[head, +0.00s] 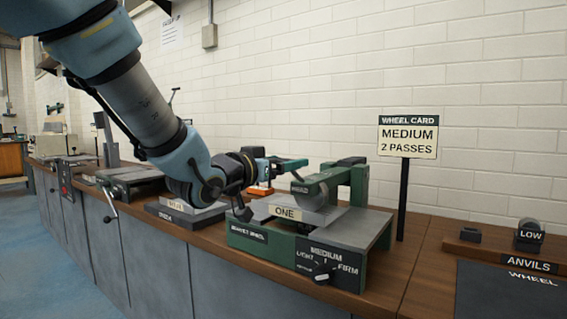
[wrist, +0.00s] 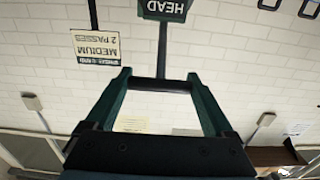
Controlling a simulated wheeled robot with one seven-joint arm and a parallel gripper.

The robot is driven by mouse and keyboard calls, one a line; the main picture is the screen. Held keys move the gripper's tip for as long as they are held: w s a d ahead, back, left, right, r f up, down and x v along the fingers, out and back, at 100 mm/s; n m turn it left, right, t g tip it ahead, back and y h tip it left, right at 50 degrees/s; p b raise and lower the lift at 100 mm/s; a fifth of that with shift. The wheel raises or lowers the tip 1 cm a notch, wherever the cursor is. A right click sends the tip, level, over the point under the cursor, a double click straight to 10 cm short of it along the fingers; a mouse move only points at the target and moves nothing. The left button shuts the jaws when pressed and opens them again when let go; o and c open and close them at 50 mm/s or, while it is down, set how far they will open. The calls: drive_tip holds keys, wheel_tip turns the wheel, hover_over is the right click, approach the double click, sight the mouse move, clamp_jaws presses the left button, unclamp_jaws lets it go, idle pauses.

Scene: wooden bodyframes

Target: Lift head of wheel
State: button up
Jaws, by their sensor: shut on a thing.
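The wheel machine (head: 320,235) is a green-framed unit on the bench with a grey bed and a dial marked LIGHT, MEDIUM and FIRM. Its grey upper wheel (head: 310,190) hangs under a green arm, low over a plate labelled ONE (head: 286,212). Whether wheel and plate touch cannot be told. My gripper (head: 272,166) is at the left end of the machine's head lever. In the wrist view my gripper (wrist: 160,85) is shut on the lever's dark crossbar (wrist: 160,86), and a HEAD label (wrist: 165,8) shows beyond, upside down.
A wheel card (head: 407,136) reading MEDIUM, 2 PASSES stands on a post right of the machine. An anvils rack (head: 528,240) is at the right. Another machine (head: 130,180) stands on the bench at left. A brick wall is close behind.

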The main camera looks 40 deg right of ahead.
clamp_jaws()
